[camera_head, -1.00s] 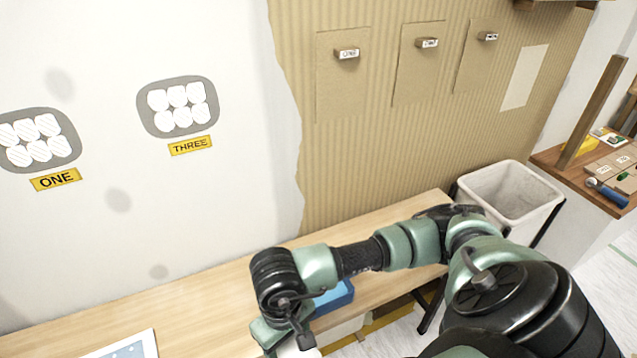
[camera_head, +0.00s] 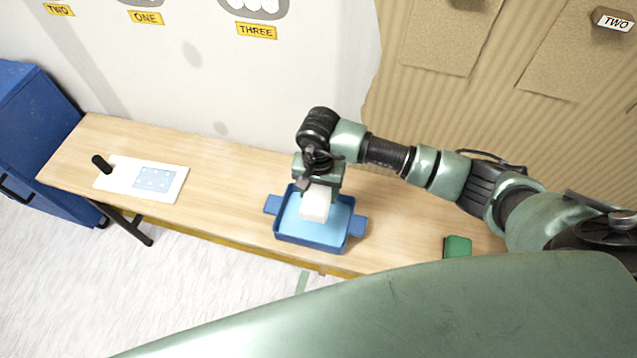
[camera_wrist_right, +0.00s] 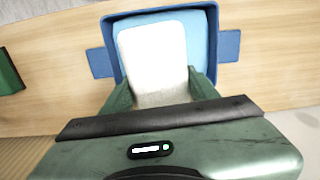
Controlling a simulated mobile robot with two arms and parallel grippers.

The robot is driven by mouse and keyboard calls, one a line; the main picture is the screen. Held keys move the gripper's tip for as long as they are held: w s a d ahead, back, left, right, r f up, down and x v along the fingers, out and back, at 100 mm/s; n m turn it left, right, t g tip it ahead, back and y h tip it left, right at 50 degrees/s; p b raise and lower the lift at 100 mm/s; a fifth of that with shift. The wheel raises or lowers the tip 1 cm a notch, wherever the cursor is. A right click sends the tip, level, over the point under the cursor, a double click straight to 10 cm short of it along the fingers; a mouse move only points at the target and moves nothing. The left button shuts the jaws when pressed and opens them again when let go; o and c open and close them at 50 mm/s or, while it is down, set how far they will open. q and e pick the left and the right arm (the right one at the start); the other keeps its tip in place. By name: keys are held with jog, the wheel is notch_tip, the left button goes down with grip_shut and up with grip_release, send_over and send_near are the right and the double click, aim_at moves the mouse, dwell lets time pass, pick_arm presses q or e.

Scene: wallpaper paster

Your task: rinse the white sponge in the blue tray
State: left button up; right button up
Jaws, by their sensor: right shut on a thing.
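The white sponge (camera_head: 316,206) is in my right gripper (camera_head: 318,186), held over or in the blue tray (camera_head: 282,229). The tray stands on the wooden table and has a light blue inside and side handles. In the right wrist view the sponge (camera_wrist_right: 153,60) is between the fingers of my right gripper (camera_wrist_right: 160,92), in front of the tray's light blue inside (camera_wrist_right: 196,40). I cannot tell whether the sponge touches the bottom of the tray. My left gripper is not in view.
A white board (camera_head: 118,182) with a black handle and a light blue patterned patch lies on the table (camera_head: 225,170) to the left. A green block (camera_head: 457,247) lies to the right of the tray. A blue cabinet (camera_head: 30,120) stands at the far left. The wall is behind the table.

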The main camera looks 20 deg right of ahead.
jog(key=shift+w+a+f, duration=0.1)
jog(key=shift+w+a, duration=0.15)
jog(key=shift+w, duration=0.05)
jog(key=shift+w+a+f, duration=0.1)
jog(key=shift+f, duration=0.3)
notch_tip(320, 180, down, 7)
jog(key=b, duration=0.6)
jog(key=shift+f, duration=0.15)
jog(key=shift+f+b, duration=0.65)
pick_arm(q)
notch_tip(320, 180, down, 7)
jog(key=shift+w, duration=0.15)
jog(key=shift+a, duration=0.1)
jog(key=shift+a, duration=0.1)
pick_arm(e)
jog(key=shift+f, duration=1.45)
